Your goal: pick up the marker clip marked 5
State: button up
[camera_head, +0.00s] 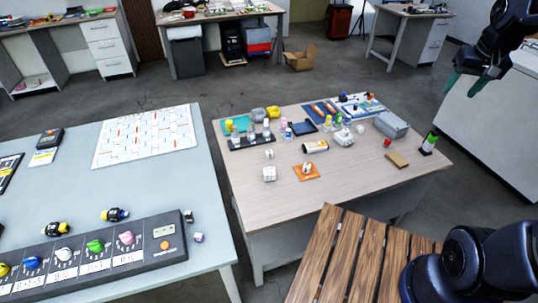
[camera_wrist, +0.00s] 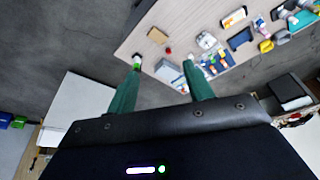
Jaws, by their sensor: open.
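I cannot make out a marker clip marked 5; the numbers are too small to read. The long dark holder (camera_head: 90,262) at the lower left carries several coloured pieces over pale labels, including a pink one (camera_head: 126,238) and a green one (camera_head: 95,246). Two black-and-yellow pieces (camera_head: 115,215) lie behind it, and small cubes (camera_head: 198,238) sit to its right. My gripper (camera_head: 462,86) is at the upper right in the head view, open and empty, away from both tables. In the wrist view its green fingers (camera_wrist: 162,63) are spread apart.
The wooden table (camera_head: 245,185) holds bottles, a grey box (camera_head: 390,125), an orange mat (camera_head: 306,177) and a green-and-white bottle (camera_head: 430,143) near its right edge. A white grid board (camera_head: 147,137) lies on the pale table (camera_head: 60,190). A floor gap separates the tables.

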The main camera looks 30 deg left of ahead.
jog(key=w+a+f+n+g, duration=0.1)
jog(key=w+a+f, duration=0.25)
jog(key=a, duration=0.45)
jog(key=w+a+f+n, duration=0.1)
jog(key=w+a+f, duration=0.1)
jog(key=w+a, duration=0.45)
jog(key=n+g, duration=0.2)
jog(key=n, duration=0.3)
send_over(269, 151)
notch_tip(269, 151, down, 30)
jog(key=shift+h, duration=0.4)
notch_tip(269, 151, down, 11)
jog(key=shift+r, duration=0.15)
jog(key=shift+c, duration=0.4)
jog(key=c, duration=1)
